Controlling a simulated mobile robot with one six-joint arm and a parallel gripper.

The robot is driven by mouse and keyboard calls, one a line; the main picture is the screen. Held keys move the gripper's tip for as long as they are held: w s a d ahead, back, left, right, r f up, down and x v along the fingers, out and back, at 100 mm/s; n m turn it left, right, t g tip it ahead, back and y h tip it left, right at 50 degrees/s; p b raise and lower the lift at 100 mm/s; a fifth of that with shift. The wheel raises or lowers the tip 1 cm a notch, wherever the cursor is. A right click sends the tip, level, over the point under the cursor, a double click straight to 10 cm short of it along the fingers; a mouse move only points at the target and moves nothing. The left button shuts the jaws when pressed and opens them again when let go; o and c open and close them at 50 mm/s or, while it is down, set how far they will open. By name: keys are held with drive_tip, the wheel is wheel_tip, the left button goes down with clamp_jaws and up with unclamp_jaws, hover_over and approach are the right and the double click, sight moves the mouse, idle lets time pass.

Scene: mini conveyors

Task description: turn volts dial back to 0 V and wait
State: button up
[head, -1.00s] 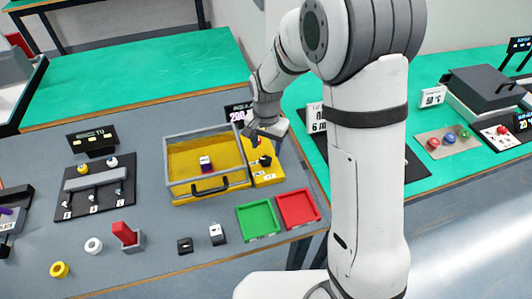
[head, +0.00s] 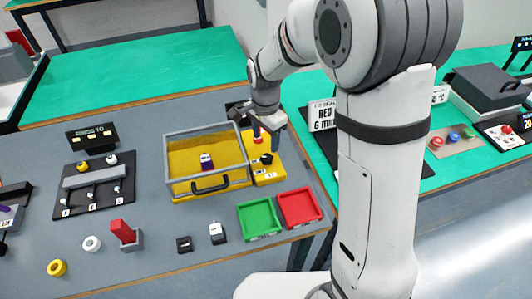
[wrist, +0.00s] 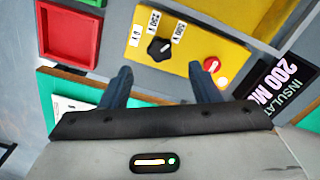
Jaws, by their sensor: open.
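The volts dial is a black knob (wrist: 160,49) on a yellow panel (wrist: 235,17). In the head view the dial (head: 267,159) is at the right end of the yellow test box. My gripper (wrist: 160,72) is open and empty, its two fingers apart just short of the knob in the wrist view. In the head view my gripper (head: 266,137) hangs above the panel, pointing down. I see no contact with the dial.
A red button (wrist: 211,64) sits beside the dial, and a black INSULATION sign (wrist: 280,80) reading 200 M stands close by. A clear-lidded yellow box (head: 208,160) is left of the panel. Red (head: 299,208) and green (head: 260,220) trays lie in front.

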sight(265, 158)
wheel_tip(265, 158, down, 8)
drive_tip(key=shift+r, duration=0.15)
idle(0.3)
drive_tip(key=shift+c, duration=0.2)
drive_tip(key=c, duration=1)
drive_tip(key=shift+o, duration=0.2)
